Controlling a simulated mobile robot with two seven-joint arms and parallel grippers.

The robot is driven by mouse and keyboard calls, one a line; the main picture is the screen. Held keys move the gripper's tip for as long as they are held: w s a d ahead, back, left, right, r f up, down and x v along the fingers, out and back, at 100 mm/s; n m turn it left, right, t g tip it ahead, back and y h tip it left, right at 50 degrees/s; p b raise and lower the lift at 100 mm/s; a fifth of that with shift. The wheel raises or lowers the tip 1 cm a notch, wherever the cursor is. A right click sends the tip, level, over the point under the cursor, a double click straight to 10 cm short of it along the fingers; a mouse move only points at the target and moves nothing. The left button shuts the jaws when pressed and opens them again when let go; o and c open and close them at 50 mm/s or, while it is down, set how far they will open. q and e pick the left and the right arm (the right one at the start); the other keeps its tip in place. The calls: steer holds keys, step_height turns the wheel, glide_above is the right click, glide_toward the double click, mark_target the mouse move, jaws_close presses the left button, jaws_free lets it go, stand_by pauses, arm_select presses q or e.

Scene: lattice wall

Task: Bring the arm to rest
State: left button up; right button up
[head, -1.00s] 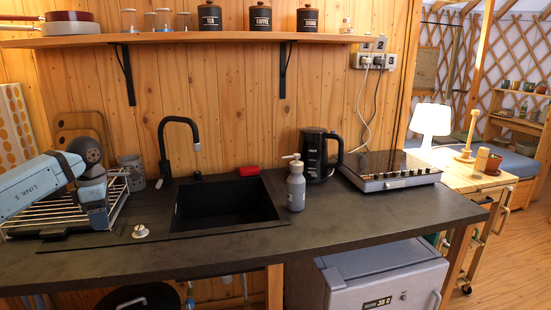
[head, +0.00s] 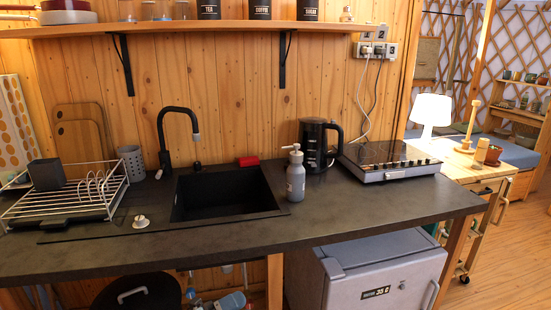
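Neither of my arms nor grippers shows in the head view now. The counter (head: 330,223) with the black sink (head: 225,193) lies in front of me. A wire dish rack (head: 70,204) stands at the counter's left end, with a dark block-shaped holder (head: 47,174) at its left side. Nothing of mine covers the rack.
A black kettle (head: 316,145) and a hob (head: 388,160) stand further right. A shelf (head: 200,29) runs above. A grey fridge (head: 378,275) sits below the counter. The right front counter is clear.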

arm_select(q)
steer(key=s+a+f+n+y, duration=0.6)
steer(key=s+f+n+y, duration=0.3)
steer(key=n, duration=0.4)
steer(key=s+a+f+n+y, duration=0.55)
steer(key=s+f+n, duration=0.5)
steer(key=n, duration=0.35)
step_height(320, 180, up, 16)
steer(key=s+p, duration=0.1)
steer(key=p, duration=1.8)
steer(key=shift+s+a+f+t+y, duration=0.25)
steer(key=shift+s+a+t+y, duration=0.1)
steer(key=shift+s+a+t, duration=0.05)
arm_select(e)
step_height(320, 180, up, 15)
steer(key=d, duration=0.1)
steer(key=shift+s+d, duration=0.15)
steer(key=shift+s, duration=0.15)
